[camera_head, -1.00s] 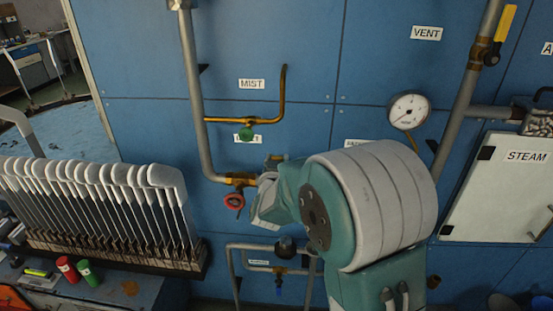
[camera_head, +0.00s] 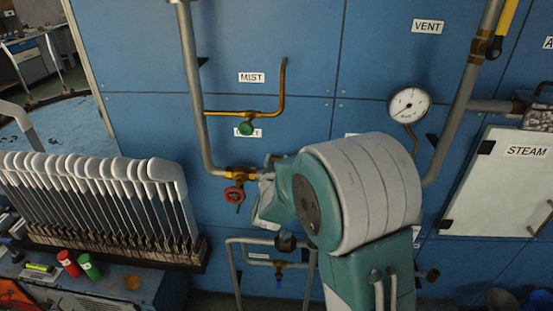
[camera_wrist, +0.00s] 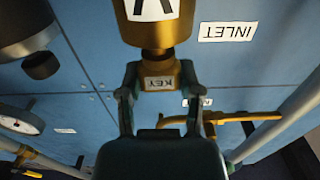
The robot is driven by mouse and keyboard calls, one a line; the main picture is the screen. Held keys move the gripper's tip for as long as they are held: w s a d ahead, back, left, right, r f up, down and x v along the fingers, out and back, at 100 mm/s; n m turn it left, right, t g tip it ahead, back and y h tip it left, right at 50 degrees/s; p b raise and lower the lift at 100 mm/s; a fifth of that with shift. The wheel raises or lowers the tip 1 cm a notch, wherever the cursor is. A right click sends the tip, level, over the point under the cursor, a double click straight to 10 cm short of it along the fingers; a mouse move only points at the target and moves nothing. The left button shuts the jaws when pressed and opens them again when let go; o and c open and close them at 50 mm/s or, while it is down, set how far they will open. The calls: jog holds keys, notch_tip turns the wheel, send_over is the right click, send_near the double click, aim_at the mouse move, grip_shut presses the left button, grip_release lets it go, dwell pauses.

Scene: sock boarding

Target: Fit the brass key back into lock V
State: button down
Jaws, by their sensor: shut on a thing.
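In the wrist view my gripper (camera_wrist: 158,88) is shut on the brass key (camera_wrist: 160,69), which carries a small upside-down KEY label. One finger is on each side of it. Directly above the key in the picture is a brass cylinder, lock V (camera_wrist: 152,36), with a white label and part of a black letter, cut off by the top edge. The key lines up with the cylinder and appears against its end. I cannot tell how deep it sits. In the head view my arm hides the gripper, key and lock.
Pipes, a red handwheel (camera_head: 234,194), a green knob (camera_head: 246,129) and a gauge (camera_head: 409,105) crowd the blue wall near my arm. The wrist view shows an INLET label (camera_wrist: 227,31) and a dark round fitting (camera_wrist: 25,35). A rack of white boards (camera_head: 95,185) stands left.

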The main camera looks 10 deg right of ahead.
jog(key=shift+f, duration=0.65)
jog(key=shift+c, duration=0.9)
grip_release()
jog(key=shift+s, duration=0.1)
jog(key=v, duration=1.2)
jog(key=shift+a, duration=0.1)
